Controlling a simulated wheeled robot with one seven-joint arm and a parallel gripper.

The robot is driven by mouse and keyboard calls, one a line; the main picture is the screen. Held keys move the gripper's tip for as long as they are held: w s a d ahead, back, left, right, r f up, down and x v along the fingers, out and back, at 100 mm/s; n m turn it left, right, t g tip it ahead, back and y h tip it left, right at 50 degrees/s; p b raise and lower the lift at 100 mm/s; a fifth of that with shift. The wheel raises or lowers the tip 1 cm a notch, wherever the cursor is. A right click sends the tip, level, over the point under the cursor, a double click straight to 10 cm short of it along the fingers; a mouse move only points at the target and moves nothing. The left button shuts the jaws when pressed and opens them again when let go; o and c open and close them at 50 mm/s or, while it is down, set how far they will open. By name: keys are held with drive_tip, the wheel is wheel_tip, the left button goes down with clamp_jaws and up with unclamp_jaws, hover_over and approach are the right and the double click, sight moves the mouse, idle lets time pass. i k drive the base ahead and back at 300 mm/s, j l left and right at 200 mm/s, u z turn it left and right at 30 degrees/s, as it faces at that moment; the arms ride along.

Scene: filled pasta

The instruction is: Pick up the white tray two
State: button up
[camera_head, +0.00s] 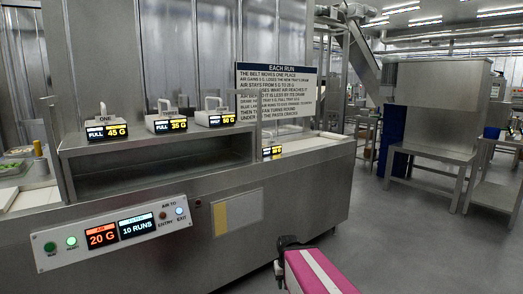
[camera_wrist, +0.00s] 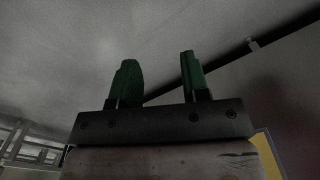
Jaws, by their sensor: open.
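Three white trays with upright handles stand in a row on the steel shelf, each with a small display on its front. The left tray (camera_head: 103,117) is marked ONE and reads FULL 45 G. The middle tray (camera_head: 168,117), second from the left, reads FULL 35 G; its name label is too small to read. The right tray (camera_head: 214,109) seems to read 50 G. My gripper (camera_wrist: 157,68) is open in the wrist view, its two green fingers apart with nothing between them. In the head view, my pink arm is low and right of the machine, well away from the trays.
The steel shelf (camera_head: 95,180) is open underneath. A control panel (camera_head: 118,227) on the front reads 20 G and 10 RUNS. A text sign (camera_head: 277,90) stands behind, right of the trays. The grey floor (camera_head: 410,235) to the right is clear; a steel hopper (camera_head: 436,105) stands farther back.

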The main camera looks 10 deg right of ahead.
sight(270, 148)
drive_tip(key=i+l+u, duration=0.15)
drive_tip(key=i+l, duration=0.25)
drive_tip(key=i+l+u, duration=0.15)
drive_tip(key=i+l, duration=0.2)
drive_tip(key=l, duration=0.15)
